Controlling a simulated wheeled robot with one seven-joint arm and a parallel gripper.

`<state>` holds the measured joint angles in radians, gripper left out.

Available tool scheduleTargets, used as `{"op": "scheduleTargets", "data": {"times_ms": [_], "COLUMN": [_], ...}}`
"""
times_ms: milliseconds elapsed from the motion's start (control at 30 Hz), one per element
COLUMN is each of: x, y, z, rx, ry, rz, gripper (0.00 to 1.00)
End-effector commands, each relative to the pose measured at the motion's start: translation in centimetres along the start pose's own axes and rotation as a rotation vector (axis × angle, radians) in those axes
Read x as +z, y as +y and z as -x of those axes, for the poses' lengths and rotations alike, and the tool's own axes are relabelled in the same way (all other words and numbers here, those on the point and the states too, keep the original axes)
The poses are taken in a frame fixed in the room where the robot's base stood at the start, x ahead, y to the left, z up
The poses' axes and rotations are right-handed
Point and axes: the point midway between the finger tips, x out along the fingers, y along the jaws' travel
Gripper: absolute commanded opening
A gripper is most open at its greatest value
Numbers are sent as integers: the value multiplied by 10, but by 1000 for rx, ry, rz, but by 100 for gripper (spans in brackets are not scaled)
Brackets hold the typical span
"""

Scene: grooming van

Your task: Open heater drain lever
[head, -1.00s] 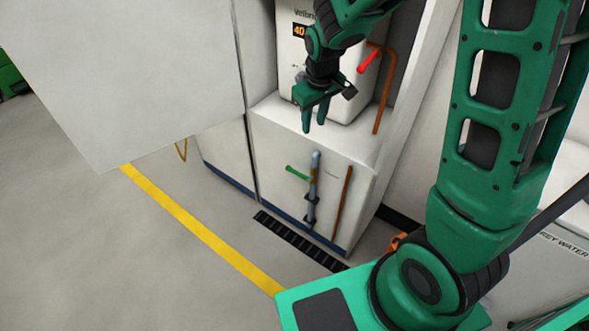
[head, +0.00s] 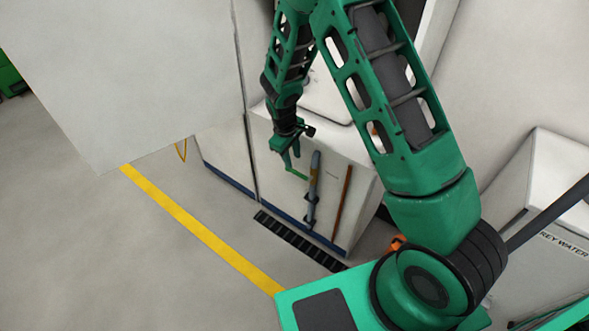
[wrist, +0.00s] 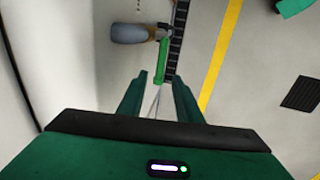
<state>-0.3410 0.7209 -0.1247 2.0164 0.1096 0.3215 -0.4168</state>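A green lever (head: 298,174) sticks out to the left from a grey-blue vertical pipe (head: 314,180) on the front of the white cabinet below the heater. In the wrist view the lever (wrist: 163,60) lies just ahead of my fingertips, roughly in line with the gap between them, with the pipe (wrist: 128,33) at its far end. My gripper (head: 290,162) points down at the lever's free end in the head view. In the wrist view my gripper (wrist: 159,77) is open and empty, a finger on each side. Whether it touches the lever cannot be told.
A brown pipe (head: 343,200) runs down the cabinet front right of the lever. A black floor grate (head: 290,240) lies before the cabinet. A large white panel (head: 130,75) fills the upper left. Floor left of the yellow line (head: 195,225) is clear.

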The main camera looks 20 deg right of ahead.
Motion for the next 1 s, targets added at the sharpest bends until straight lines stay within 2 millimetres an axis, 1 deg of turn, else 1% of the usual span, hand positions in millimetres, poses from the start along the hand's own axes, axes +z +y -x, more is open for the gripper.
{"op": "scheduleTargets", "data": {"times_ms": [33, 200, 400, 600, 867, 900, 1000], "x": [1, 1, 0, 0, 0, 0, 0], "y": [0, -1, -1, 0, 0, 0, 0], "z": [-11, -40, -64, -74, -74, -74, -74], "rx": [-1, -2, -1, 0, 0, 0, 0], "ry": [-3, -3, -2, 0, 1, 1, 1], "rz": [0, 0, 0, -1, -1, -1, 0], "gripper": [32, 32, 32, 32, 32, 22, 0]}}
